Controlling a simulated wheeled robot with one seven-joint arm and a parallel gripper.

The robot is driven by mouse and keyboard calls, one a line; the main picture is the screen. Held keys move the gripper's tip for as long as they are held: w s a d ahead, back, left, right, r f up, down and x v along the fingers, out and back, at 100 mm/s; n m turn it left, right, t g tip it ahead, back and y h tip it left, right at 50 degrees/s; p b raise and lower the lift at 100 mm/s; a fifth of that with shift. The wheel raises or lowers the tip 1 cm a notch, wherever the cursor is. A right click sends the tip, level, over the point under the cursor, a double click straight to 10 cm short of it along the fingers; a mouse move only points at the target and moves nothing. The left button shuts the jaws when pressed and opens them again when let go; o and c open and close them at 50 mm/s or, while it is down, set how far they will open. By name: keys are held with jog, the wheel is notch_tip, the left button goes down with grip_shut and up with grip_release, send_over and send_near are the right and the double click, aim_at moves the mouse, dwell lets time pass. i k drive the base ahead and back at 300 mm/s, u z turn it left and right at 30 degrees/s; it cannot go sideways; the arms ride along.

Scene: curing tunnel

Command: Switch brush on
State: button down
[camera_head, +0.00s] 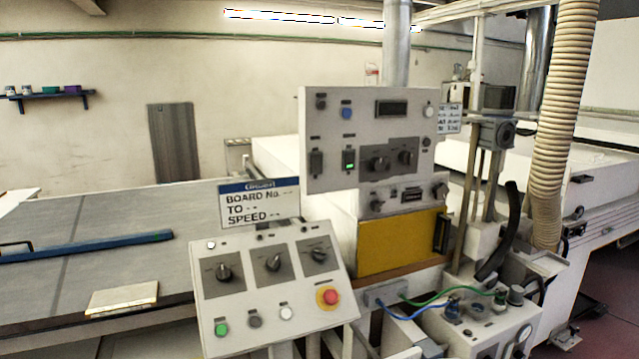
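No switch carries a readable "brush" label, so I cannot tell which one it is. The sloped control panel (272,285) in front has three rotary switches: left (223,272), middle (272,262) and right (318,254). Below them are a green button (221,329), a grey button, a white button and a red emergency stop (330,296) on yellow. My gripper is not in view.
A sign (259,203) stands behind the sloped panel. A grey conveyor bed (110,235) with a blue bar (90,246) lies at left. Blue and green cables (400,317) run to a white box at lower right. A ribbed hose (560,120) hangs at right.

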aim_at(316, 160)
jog(key=u, duration=1.45)
jog(key=i, duration=0.45)
jog(key=z, duration=0.25)
